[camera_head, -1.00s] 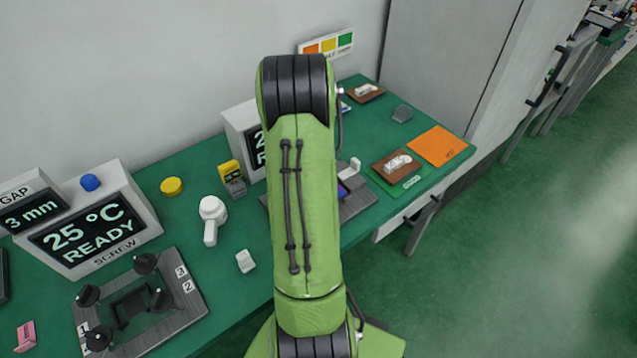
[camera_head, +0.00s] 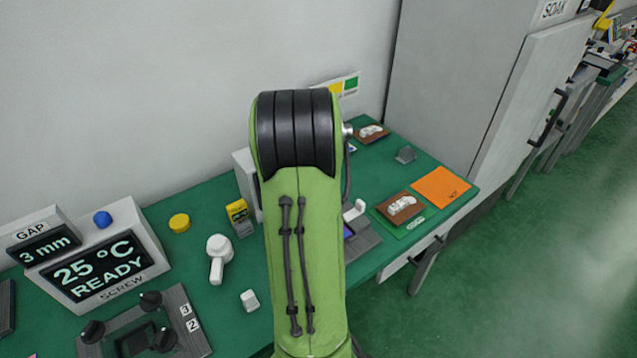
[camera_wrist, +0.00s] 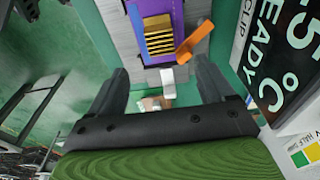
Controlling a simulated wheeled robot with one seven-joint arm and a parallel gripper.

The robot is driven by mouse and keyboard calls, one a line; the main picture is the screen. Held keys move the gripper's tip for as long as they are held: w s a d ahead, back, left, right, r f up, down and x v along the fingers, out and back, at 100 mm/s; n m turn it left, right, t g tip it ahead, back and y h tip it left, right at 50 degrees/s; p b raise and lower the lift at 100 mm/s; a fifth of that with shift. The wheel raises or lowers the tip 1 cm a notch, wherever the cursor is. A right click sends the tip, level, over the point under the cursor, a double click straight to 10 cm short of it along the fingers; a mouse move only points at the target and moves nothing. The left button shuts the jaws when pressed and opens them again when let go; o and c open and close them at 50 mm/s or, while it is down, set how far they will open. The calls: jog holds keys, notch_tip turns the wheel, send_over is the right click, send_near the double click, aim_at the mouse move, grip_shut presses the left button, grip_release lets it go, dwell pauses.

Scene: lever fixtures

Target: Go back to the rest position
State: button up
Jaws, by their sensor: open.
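My gripper (camera_wrist: 163,92) is open in the wrist view, with its two dark fingers apart and nothing between them. Beyond the fingertips a grey fixture (camera_wrist: 122,35) holds a purple part (camera_wrist: 163,14) with yellow ribs. An orange lever (camera_wrist: 194,42) and a small white tab (camera_wrist: 168,77) are at that fixture. In the head view my green arm hides my gripper and much of this fixture (camera_head: 366,240); its white upright piece (camera_head: 355,209) shows to the right of the arm.
On the green bench stand a display box (camera_head: 90,268), a fixture with black knobs (camera_head: 185,325), a white handled piece (camera_head: 218,258) and a yellow disc (camera_head: 179,223). An orange mat (camera_head: 441,187) lies at the right end.

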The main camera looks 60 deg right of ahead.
jog(key=r, duration=0.5)
jog(key=shift+w+a+p, duration=0.15)
jog(key=shift+a+p, duration=0.1)
jog(key=shift+p, duration=0.1)
